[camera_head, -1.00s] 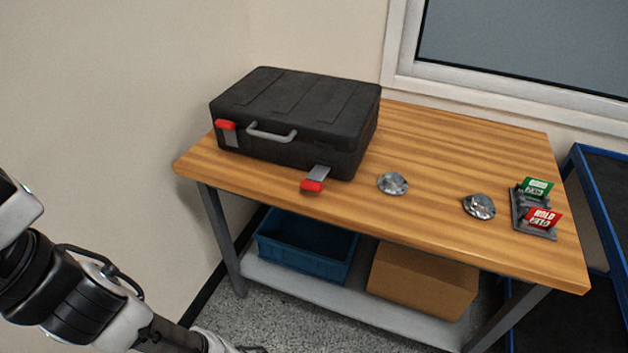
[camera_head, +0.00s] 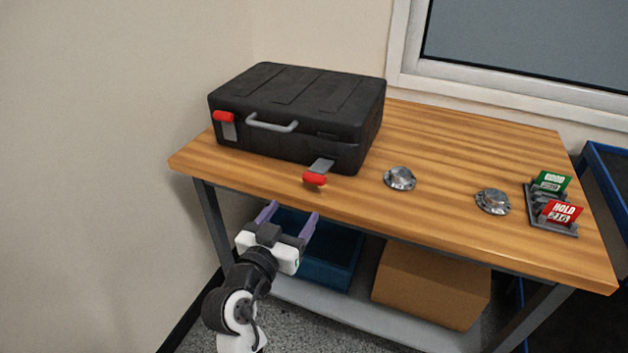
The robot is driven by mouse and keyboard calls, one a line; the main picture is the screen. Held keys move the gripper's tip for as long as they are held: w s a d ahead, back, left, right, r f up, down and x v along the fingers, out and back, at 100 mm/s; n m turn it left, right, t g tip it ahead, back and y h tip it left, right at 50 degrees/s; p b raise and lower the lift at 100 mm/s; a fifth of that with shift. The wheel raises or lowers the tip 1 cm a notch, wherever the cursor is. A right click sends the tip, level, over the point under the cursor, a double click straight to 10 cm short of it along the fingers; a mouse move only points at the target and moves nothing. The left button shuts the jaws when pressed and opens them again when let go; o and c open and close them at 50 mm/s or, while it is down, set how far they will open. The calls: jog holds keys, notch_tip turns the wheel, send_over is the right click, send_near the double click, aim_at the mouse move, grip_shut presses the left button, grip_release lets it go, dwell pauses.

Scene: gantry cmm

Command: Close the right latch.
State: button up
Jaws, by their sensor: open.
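A black hard case (camera_head: 295,105) with a grey handle (camera_head: 272,123) lies shut-lidded on the wooden table's left part. Its right latch (camera_head: 316,177) has a red tip and a grey plate, and sticks outward and down from the case front, swung open. The left latch (camera_head: 224,120) lies upright and flat against the case front, its red tip at the top. My gripper (camera_head: 290,214) is in front of the table, below and left of the right latch. Its two purple fingers are spread apart with nothing between them.
The wooden table (camera_head: 450,145) carries two silver metal parts (camera_head: 400,179) (camera_head: 493,201) and a sign holder with a green card (camera_head: 552,181) and a red HOLD card (camera_head: 562,212). A blue bin (camera_head: 335,262) and a cardboard box (camera_head: 432,285) stand on the lower shelf (camera_head: 350,315).

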aim_at(312, 181)
jog(key=p+x, duration=0.3)
jog(key=x, duration=0.9)
jog(key=shift+w, duration=0.35)
jog(key=shift+c, duration=0.3)
jog(key=c, duration=1.3)
jog(key=shift+r+p, duration=0.15)
jog(key=shift+p, duration=0.15)
